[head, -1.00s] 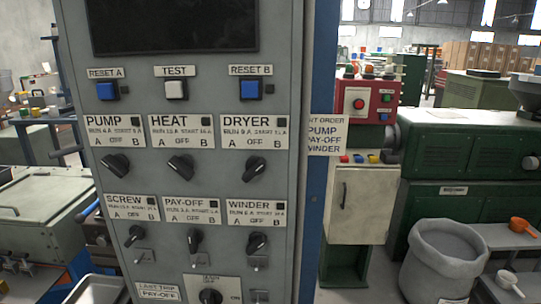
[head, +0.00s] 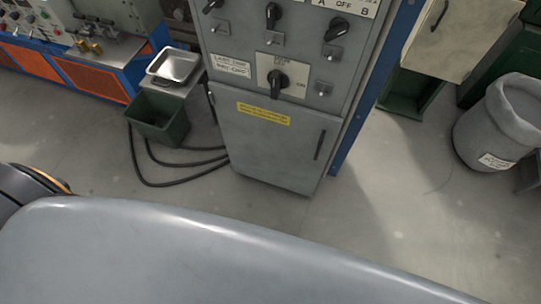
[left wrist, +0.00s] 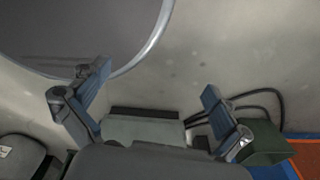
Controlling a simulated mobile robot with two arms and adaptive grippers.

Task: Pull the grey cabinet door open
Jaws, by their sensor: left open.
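The grey cabinet door (head: 265,150) is the lower front panel of the control cabinet in the head view. It appears shut, with a yellow label (head: 263,113) near its top and a dark vertical handle (head: 319,145) near its right edge. My left gripper (left wrist: 157,80) is open and empty in the left wrist view, its two blue-padded fingers wide apart. Beyond them, a grey-green face (left wrist: 145,130) with a dark strip looks like the foot of the cabinet. The handle cannot be made out there. My left gripper and right gripper are not seen in the head view.
Black cables (head: 165,170) lie on the floor left of the cabinet, beside a green bin (head: 160,117) and a metal tray (head: 175,66). The floor before the door is clear. My grey body fills the bottom.

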